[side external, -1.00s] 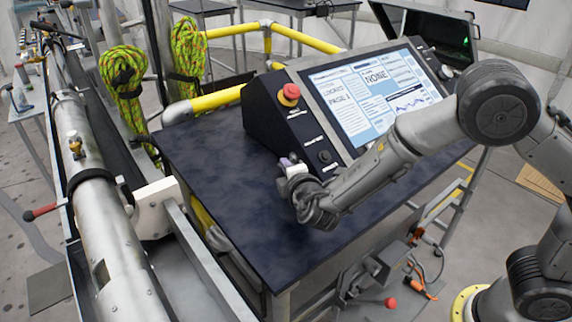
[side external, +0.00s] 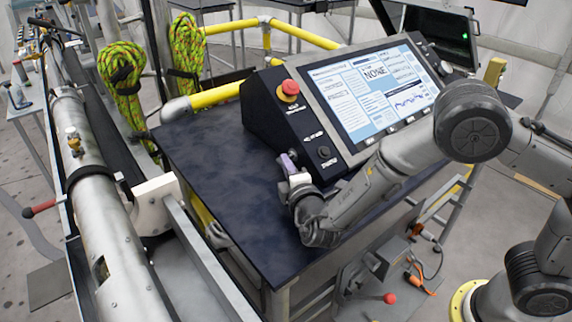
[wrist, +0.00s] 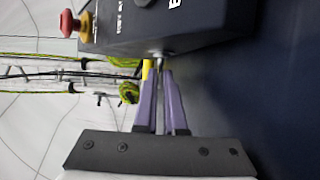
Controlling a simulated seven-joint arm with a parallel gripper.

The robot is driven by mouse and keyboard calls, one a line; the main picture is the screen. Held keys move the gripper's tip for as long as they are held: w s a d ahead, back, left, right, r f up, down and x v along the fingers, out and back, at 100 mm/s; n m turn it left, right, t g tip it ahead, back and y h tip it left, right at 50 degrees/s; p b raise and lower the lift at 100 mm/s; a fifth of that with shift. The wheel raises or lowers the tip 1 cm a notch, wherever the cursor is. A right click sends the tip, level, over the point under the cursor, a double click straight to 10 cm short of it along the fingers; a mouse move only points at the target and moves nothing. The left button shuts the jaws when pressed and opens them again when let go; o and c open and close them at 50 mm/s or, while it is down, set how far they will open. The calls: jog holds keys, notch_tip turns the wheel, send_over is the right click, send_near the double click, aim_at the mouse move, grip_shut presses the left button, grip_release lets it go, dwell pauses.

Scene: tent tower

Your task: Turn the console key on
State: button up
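The console (side external: 262,118) is a black sloped box on the dark table, with a lit screen (side external: 372,90) and a red mushroom button (side external: 288,90). The button also shows at the left of the wrist view (wrist: 70,23). A small silver key (wrist: 160,62) sticks out of the console's edge in the wrist view. My gripper (wrist: 162,78) has purple fingers that narrow together at the key, and they look closed on it. In the side view my gripper (side external: 288,160) is at the console's lower front corner, where the key is hidden.
The dark tabletop (side external: 215,160) is clear in front of the console. A black knob (side external: 323,152) sits on the panel near my wrist. Yellow rails (side external: 215,98) and green ropes (side external: 125,85) stand behind. A long metal tube (side external: 100,220) runs along the left.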

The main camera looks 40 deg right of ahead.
jog(key=o, duration=0.4)
jog(key=v, duration=1.3)
jog(key=shift+s, duration=0.4)
